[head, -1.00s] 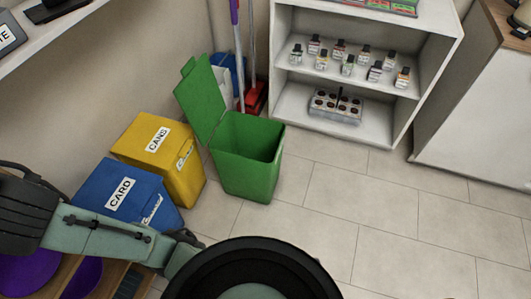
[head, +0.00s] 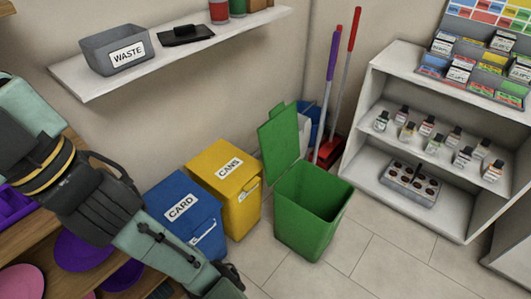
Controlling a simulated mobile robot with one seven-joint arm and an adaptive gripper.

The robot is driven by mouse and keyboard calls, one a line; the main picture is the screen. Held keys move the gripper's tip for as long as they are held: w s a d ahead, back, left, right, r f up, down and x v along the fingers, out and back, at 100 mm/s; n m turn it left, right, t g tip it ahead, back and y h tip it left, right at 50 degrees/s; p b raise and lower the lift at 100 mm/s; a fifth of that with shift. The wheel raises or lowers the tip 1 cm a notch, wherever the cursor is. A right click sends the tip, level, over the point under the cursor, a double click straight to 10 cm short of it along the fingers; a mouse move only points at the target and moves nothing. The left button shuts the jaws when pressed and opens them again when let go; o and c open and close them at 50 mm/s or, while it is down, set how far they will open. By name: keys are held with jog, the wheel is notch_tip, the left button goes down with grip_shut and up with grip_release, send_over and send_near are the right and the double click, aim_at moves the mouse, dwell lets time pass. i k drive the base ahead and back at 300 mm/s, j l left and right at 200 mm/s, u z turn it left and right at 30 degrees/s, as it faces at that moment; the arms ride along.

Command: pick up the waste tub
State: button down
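The waste tub (head: 98,58) is a grey, open-topped tub with a white WASTE label on its front. It stands upright near the left end of the white wall shelf (head: 84,88), in the upper left of the head view. Nothing touches it from above. My arm crosses the lower left, below the shelf and apart from the tub. My gripper's fingers cannot be made out in this view.
A dark tray (head: 185,36) lies right of the tub, with red and green containers beyond. Below are the blue CARD bin (head: 187,212), yellow CANS bin (head: 228,186) and open green bin (head: 308,222). Floor (head: 370,268) in front is clear.

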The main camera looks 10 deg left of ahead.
aim_at(108, 52)
jog(key=j+u, duration=0.1)
jog(key=u, duration=0.35)
jog(key=j+u, duration=0.1)
jog(key=u, duration=0.35)
jog(key=i+j, duration=0.4)
